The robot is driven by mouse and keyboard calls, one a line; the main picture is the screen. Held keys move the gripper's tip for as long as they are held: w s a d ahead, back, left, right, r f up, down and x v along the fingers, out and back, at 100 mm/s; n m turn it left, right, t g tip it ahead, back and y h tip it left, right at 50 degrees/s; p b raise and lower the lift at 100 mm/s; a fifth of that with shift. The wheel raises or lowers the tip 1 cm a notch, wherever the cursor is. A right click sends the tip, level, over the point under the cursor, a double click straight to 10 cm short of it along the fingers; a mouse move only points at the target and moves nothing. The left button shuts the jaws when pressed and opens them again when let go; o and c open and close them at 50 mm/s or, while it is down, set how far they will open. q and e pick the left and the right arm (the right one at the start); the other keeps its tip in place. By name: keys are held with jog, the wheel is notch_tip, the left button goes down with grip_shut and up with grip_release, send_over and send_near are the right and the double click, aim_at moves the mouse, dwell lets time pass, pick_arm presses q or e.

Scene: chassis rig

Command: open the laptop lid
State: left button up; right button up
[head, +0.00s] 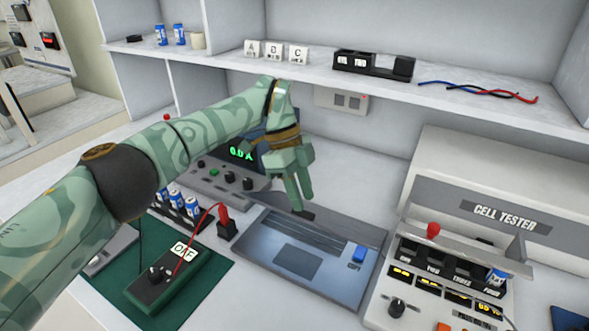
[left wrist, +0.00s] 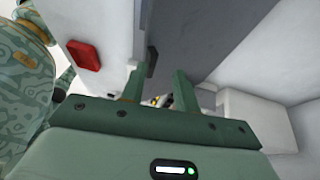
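The laptop (head: 345,285) lies on the bench at the lower middle of the head view. Its blue-grey deck, dark touchpad and keyboard strip show. A narrow grey strip runs along its back edge; I cannot tell how far the lid is raised. My left gripper (head: 300,211) points down at the laptop's back edge, its tips over or beside that edge; contact cannot be made out. In the left wrist view the two fingers (left wrist: 157,80) stand apart with nothing clearly between them. A grey panel lies beyond them, not clearly identifiable. My right gripper is not in view.
A cell tester (head: 480,225) stands right of the laptop. A meter with a green display (head: 240,153) is behind left. A switch box (head: 165,285) with a red wire sits on a green mat (head: 205,295). A shelf (head: 330,75) runs above the bench.

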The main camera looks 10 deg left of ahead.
pick_arm(q)
jog(key=b+v, duration=0.1)
jog(key=v, duration=0.9)
